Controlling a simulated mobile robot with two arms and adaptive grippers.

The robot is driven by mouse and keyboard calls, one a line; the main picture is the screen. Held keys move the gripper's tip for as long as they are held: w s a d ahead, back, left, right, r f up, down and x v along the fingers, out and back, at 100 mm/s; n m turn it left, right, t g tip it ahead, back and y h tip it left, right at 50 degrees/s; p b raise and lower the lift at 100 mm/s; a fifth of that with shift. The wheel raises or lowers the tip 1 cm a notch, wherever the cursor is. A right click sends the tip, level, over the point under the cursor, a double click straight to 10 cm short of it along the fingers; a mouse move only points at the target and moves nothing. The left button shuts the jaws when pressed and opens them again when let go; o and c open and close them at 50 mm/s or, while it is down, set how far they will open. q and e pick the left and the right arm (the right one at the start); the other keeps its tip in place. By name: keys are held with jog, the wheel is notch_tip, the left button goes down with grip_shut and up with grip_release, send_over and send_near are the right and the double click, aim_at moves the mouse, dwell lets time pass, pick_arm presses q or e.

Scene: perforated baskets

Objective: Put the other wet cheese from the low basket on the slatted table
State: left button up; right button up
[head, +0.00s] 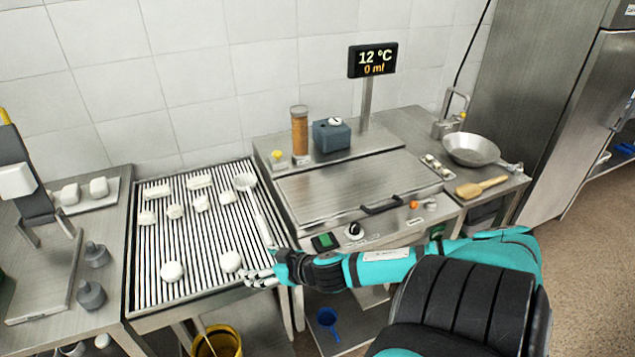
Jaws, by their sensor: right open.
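The slatted table (203,240) stands at the left, with white slats over a metal frame. Two smooth round white cheeses lie near its front: one at the left (172,271) and one at the right (231,262). Several lumpier white pieces (175,211) lie in rows farther back. My right gripper (258,277) is open at the table's front right edge, close beside the right round cheese; I cannot tell whether they touch. I cannot make out the low basket for certain. My left gripper is out of view.
A white ladle (245,182) lies along the table's right side. A lidded steel vat (345,188) stands to the right. A yellow bucket (217,342) and a blue funnel-like thing (328,318) are below. Grey weights (91,294) stand on the left counter.

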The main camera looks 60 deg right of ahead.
jog(key=a+f+y, duration=0.1)
jog(key=a+f, duration=0.4)
jog(key=a, duration=0.5)
jog(key=s+d+f+g+h, duration=0.15)
jog(key=s+f, duration=0.45)
jog(key=f, duration=0.6)
jog(key=s+d+f+g+h, duration=0.1)
jog(key=s+f+g, duration=0.35)
jog(key=f, duration=0.75)
jog(key=s+a+f+g, duration=0.1)
jog(key=s+a+f, duration=0.1)
jog(key=s+f, duration=0.3)
jog(key=s+a+f+n+g, duration=0.1)
jog(key=s+f, duration=0.4)
jog(key=s, duration=0.9)
jog(key=s+a+f+g, duration=0.3)
jog(key=s+f, duration=0.2)
jog(key=s, duration=0.5)
jog(key=shift+a+f+n+y, duration=0.15)
jog(key=shift+a+n+y, duration=0.15)
jog(key=shift+a+y, duration=0.05)
jog(key=shift+w+f, duration=0.1)
